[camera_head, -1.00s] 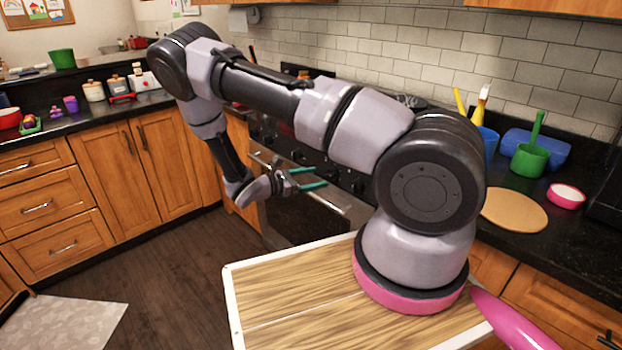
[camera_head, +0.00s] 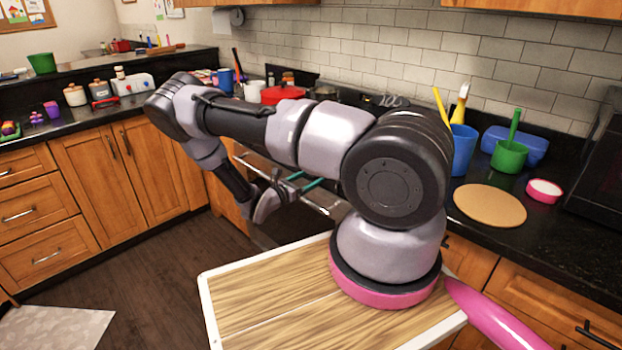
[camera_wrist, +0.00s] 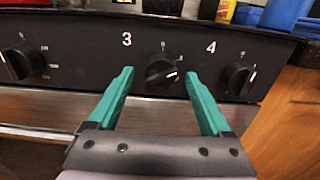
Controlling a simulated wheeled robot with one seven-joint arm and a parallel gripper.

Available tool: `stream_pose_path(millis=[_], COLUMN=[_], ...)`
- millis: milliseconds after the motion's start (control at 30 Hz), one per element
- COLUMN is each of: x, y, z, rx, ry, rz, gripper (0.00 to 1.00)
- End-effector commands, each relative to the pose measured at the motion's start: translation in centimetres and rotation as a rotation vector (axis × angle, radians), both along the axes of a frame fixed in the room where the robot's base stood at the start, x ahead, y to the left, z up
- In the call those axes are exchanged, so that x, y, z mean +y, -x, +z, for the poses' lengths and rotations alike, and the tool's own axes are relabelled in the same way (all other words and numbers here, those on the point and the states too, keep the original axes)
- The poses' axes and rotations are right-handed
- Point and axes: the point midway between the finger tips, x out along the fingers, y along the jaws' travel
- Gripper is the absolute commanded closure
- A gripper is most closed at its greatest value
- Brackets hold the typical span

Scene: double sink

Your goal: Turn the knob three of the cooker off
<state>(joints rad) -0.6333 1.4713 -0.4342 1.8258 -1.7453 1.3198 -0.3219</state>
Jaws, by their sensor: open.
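Knob three (camera_wrist: 161,72) is a black dial on the cooker's dark front panel (camera_wrist: 85,70), right of the printed "3". It is turned at a slant, not straight up. My gripper (camera_wrist: 160,80) is open, its two teal fingers either side of knob three in the wrist view, with the knob between the tips in the picture; I cannot tell if they reach it. In the head view my gripper (camera_head: 303,182) is in front of the cooker, whose oven handle (camera_head: 325,201) shows; my arm hides the knobs there.
Knob four (camera_wrist: 237,78) is close right of the right finger. Another knob (camera_wrist: 20,63) is at the far left. A red pot (camera_head: 283,94) stands on the cooker top. A blue cup (camera_head: 462,150) and green pot (camera_head: 509,155) stand on the right counter.

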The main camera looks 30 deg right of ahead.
Motion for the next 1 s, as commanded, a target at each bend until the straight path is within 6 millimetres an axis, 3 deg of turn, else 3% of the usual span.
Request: stream_pose_path(millis=[367,400,600,1000], x=[-0.82,-0.81,-0.79,-0.75], y=[-0.30,-0.29,-0.30,-0.28], z=[-0.01,0.00,0.00,0.01], rx=[-0.001,-0.001,-0.001,0.062], ry=[-0.001,-0.001,-0.001,0.023], rz=[0.001,0.000,0.000,0.001], gripper=[0.17,0.21,0.97,1.00])
